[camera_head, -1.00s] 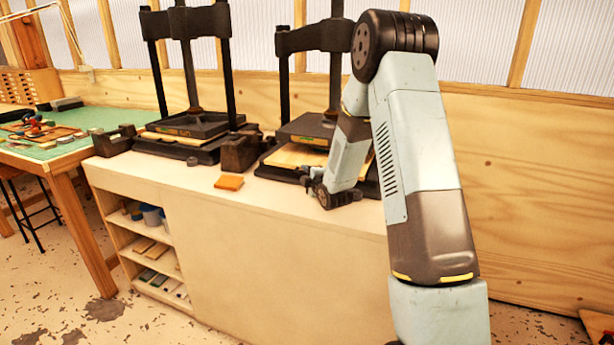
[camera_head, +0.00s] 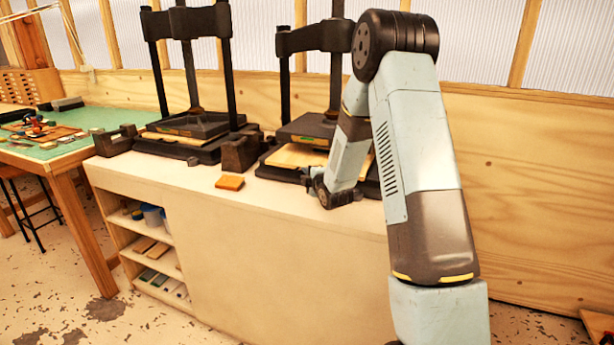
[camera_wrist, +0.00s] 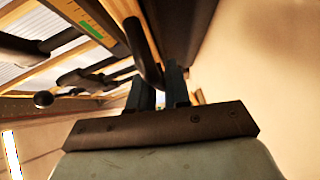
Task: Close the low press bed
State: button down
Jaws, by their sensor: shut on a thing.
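The right-hand press (camera_head: 312,125) stands on the pale counter, with a dark raised plate above its low bed. The low press bed (camera_head: 268,171) is dark and carries a light wooden board (camera_head: 290,156). My gripper (camera_head: 307,178) is low at the bed's front edge. In the wrist view my gripper (camera_wrist: 158,78) is shut on a dark curved bar, the bed's handle (camera_wrist: 144,48). My arm hides the right part of the bed and press in the head view.
A second press (camera_head: 185,130) stands to the left. A dark block (camera_head: 240,152) sits between the presses, and a small orange-brown block (camera_head: 230,182) lies on the counter (camera_head: 200,200) in front. A green-topped table (camera_head: 70,148) is at far left.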

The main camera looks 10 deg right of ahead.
jog(key=shift+w+d+f, duration=0.2)
jog(key=shift+w+d, duration=0.8)
jog(key=shift+w, duration=0.25)
jog(key=c, duration=1.2)
grip_release()
jog(key=shift+s+r, duration=0.1)
jog(key=v, duration=1.3)
jog(key=shift+s, duration=0.25)
